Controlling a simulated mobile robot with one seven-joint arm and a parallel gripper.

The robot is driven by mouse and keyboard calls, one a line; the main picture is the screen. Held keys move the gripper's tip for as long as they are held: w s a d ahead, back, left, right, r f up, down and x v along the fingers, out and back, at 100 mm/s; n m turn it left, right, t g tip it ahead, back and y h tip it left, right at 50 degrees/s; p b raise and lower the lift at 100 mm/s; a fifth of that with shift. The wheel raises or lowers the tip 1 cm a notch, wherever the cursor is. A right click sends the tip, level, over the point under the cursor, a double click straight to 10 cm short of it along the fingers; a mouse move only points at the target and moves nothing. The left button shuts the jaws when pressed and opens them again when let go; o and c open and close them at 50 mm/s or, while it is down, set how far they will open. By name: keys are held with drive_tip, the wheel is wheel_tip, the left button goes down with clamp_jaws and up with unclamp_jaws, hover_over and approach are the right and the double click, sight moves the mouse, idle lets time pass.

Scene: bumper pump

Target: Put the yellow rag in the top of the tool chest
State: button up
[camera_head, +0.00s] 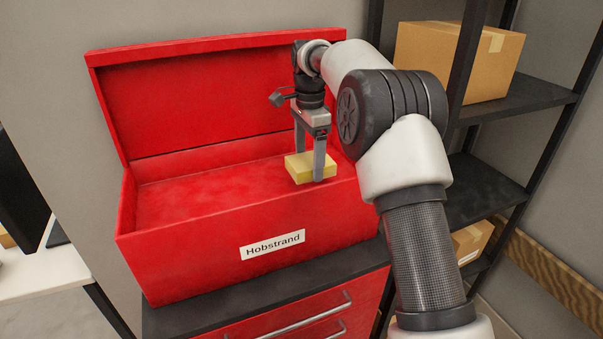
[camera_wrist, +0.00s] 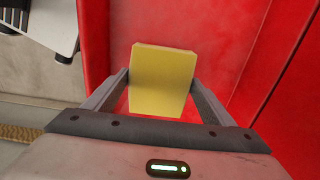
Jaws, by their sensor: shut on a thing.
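The yellow rag (camera_head: 302,169) is a small, flat, yellow block held between the fingers of my gripper (camera_head: 309,165). In the head view it is over the right part of the open top of the red tool chest (camera_head: 200,257), near the front rim. In the wrist view the rag (camera_wrist: 162,82) sits between the two fingers of my gripper (camera_wrist: 162,92), with red chest surface beyond it. My gripper is shut on the rag. The chest lid (camera_head: 210,90) stands open at the back. I cannot tell the exact height of the rag over the chest floor.
The chest's label (camera_head: 272,245) reads "Hobstrand". A black-topped red drawer cabinet (camera_head: 262,299) stands below. A dark shelf rack (camera_head: 533,97) with cardboard boxes (camera_head: 458,62) stands at the right. The left part of the chest interior is clear. A white table (camera_head: 45,277) is at the left.

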drive_tip(key=shift+f, duration=2.05)
drive_tip(key=shift+f, duration=0.1)
drive_tip(key=o, duration=1)
